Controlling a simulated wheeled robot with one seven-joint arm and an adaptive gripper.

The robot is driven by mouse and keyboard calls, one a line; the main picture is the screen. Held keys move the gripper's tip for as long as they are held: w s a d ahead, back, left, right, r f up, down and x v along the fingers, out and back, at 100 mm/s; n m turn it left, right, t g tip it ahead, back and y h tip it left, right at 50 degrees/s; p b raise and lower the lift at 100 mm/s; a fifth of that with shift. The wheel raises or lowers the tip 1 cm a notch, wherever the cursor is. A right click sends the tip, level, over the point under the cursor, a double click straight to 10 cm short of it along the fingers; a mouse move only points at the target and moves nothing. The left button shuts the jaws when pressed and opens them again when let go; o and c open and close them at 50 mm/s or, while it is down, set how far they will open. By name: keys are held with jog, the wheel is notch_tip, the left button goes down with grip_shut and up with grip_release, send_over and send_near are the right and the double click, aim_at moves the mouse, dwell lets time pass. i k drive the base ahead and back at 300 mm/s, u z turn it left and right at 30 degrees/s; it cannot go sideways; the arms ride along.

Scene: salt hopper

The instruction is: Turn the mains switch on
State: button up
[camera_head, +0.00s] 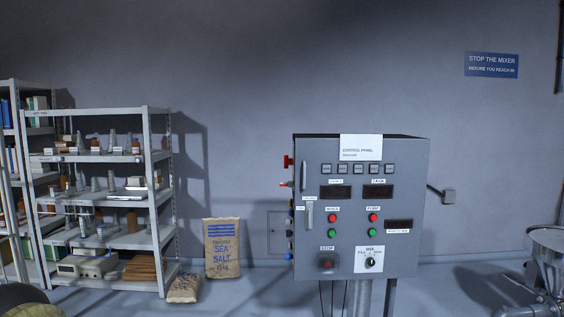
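A grey control panel cabinet (408,165) stands on legs right of the picture's middle. On its left side a red switch part (287,161) sticks out, with a smaller red-tipped part (285,184) below it. Either could be the mains switch; its label and position are too small to tell. The front has a black selector knob (370,262), red and green buttons, and dark displays (378,192). My gripper is not in view.
Metal shelves (158,220) with bottles and boxes stand at the left. A sea salt sack (222,248) leans against the wall, and another sack (184,288) lies near the shelves. Metal equipment (545,265) is at the right edge. A blue warning sign (491,65) hangs above.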

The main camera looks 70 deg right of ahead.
aim_at(287, 161)
jog(key=z, duration=0.5)
jog(key=i, duration=1.15)
jog(key=z, duration=1.65)
jog(key=i, duration=0.6)
jog(key=z, duration=0.2)
jog(key=k, duration=0.35)
jog(key=z, duration=0.05)
